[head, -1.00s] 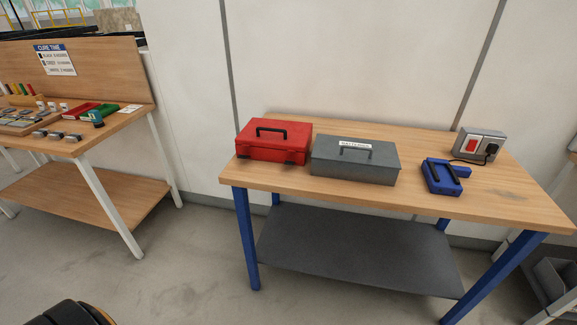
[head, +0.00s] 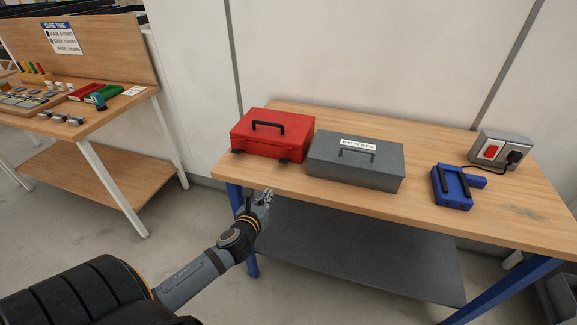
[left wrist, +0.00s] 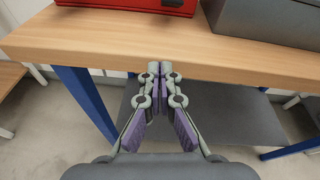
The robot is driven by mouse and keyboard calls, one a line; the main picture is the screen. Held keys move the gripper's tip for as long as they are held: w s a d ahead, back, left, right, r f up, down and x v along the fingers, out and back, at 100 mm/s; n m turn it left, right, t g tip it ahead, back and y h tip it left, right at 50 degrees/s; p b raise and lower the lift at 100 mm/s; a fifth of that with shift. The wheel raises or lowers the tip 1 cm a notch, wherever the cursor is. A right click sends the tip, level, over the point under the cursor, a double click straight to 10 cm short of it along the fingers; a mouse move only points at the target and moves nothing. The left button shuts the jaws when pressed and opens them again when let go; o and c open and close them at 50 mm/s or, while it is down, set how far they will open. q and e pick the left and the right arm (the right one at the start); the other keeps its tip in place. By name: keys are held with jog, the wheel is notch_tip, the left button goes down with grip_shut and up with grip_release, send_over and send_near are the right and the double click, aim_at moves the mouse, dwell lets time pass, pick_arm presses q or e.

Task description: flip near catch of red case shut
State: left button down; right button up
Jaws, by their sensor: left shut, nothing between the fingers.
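The red case (head: 272,136) sits at the left end of the wooden table with its lid down and a black handle on top. Two dark catches show low on its front: a left one (head: 237,152) and a right one (head: 284,161), both seeming to stick out from the front. My left gripper (head: 266,196) is shut and empty, in front of the table's front edge, below and short of the case. In the left wrist view the closed fingertips (left wrist: 160,68) point at the table edge, and the bottom of the red case (left wrist: 150,5) shows at the top. My right gripper is out of view.
A grey box labelled BATTERIES (head: 355,164) stands close to the right of the red case. A blue holder (head: 452,187) and a switch box (head: 499,150) are farther right on the wooden table (head: 420,206). Another bench (head: 115,115) with small items stands at the left.

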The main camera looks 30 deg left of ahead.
aim_at(282, 178)
pick_arm(q)
jog(key=shift+m+t, duration=0.5)
jog(key=shift+m, duration=0.3)
jog(key=r, duration=0.2)
jog(key=d+r, duration=0.1)
jog(key=r, duration=0.1)
jog(key=shift+w+d, duration=0.1)
jog(key=shift+w, duration=0.15)
jog(key=p+x, duration=0.1)
jog(key=x, duration=0.8)
jog(key=shift+w+f, duration=0.2)
jog(key=shift+w, duration=0.3)
